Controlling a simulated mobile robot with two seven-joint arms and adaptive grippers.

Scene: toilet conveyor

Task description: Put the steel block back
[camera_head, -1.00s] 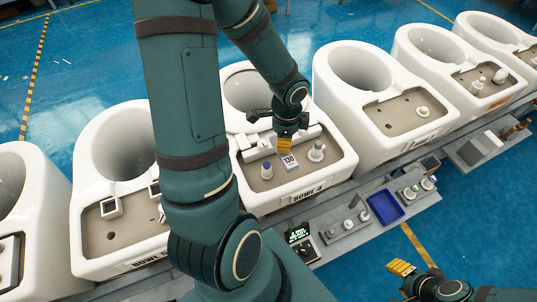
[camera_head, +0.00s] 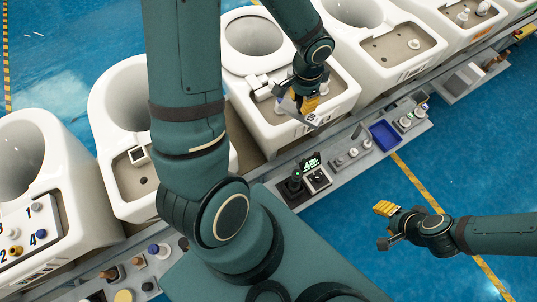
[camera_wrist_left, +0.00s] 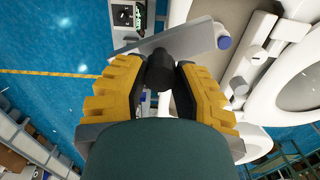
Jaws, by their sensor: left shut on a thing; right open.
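My left gripper (camera_head: 306,103) is at the front right of the middle toilet's deck (camera_head: 345,97). It is shut on a flat grey metal piece (camera_head: 318,119), which looks like the steel block. In the left wrist view the yellow fingers hold its dark round knob (camera_wrist_left: 160,72), and the grey plate (camera_wrist_left: 178,40) lies tilted beyond. A blue-topped peg (camera_wrist_left: 223,43) shows beside the plate's edge. The deck is partly hidden behind the gripper. My right gripper (camera_head: 386,226) is open and empty over the blue floor.
A ledge along the toilets carries a green-lit display (camera_head: 311,163), a blue tray (camera_head: 384,135), and knobbed pieces (camera_head: 352,152). A grey block-like unit (camera_head: 462,78) stands further right. More toilets stand on both sides. The floor at the lower right is clear except for my right arm.

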